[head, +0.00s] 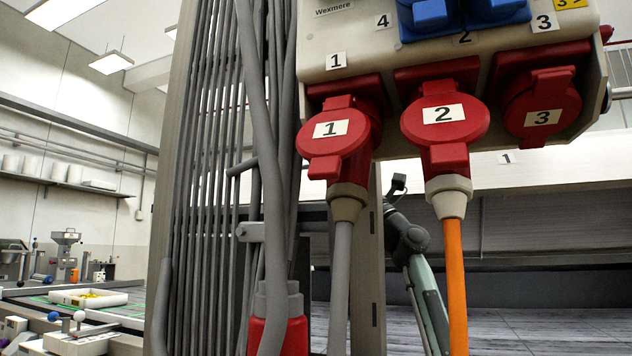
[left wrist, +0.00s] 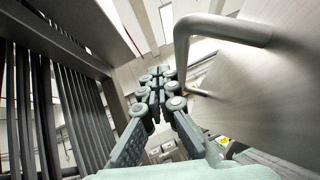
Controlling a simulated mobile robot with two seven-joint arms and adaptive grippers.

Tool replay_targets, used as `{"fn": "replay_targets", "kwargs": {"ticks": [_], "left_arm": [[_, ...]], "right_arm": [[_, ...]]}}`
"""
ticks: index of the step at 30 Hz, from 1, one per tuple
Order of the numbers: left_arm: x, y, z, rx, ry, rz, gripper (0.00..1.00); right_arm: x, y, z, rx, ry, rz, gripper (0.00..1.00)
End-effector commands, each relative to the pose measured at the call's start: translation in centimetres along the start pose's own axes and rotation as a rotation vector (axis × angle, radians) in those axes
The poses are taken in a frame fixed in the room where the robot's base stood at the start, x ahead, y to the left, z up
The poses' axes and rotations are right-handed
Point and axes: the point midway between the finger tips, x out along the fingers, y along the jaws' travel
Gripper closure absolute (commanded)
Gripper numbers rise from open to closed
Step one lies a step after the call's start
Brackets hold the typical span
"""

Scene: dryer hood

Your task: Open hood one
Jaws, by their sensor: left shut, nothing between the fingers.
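A pale hood front (head: 560,164) with a small "1" label crosses the head view at the right, behind the socket box. In the left wrist view a light panel (left wrist: 262,95) fills the right side, with a thick grey bar handle (left wrist: 222,29) on it. I take it to be the hood's face. My left gripper (left wrist: 156,82) is shut and empty. It shows left of the handle and does not hold it; I cannot tell the exact gap. Part of one of my arms shows behind the orange cable in the head view, with no gripper fingers visible. My right gripper is not in view.
A socket box (head: 410,55) with red plugs hangs close in front, partly hiding the hood. A grey cable (head: 341,285) and an orange cable (head: 456,285) hang below. A cable rack (head: 205,180) stands left. In the left wrist view dark slats (left wrist: 62,115) stand left.

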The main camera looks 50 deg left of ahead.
Motion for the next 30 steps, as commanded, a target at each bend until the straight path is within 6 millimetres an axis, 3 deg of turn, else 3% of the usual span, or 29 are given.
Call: {"fn": "replay_targets", "kwargs": {"ticks": [1,7,15,21,30], "left_arm": [[1.5,-0.2,1.6,0.017,0.001,-0.027,1.0],[5.6,-1.4,5.7,0.101,-0.001,-0.111,1.0],[9.5,-3.1,9.6,0.185,-0.001,-0.19,1.0],[11.0,-4.1,11.0,0.219,-0.002,-0.221,1.0],[11.5,-4.4,11.5,0.232,0.0,-0.232,1.0]], "right_arm": [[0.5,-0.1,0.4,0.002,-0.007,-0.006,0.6],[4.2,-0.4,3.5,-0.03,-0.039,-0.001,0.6],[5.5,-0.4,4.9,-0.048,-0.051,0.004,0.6],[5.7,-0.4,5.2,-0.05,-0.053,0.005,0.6],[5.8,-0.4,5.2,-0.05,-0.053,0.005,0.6]]}}
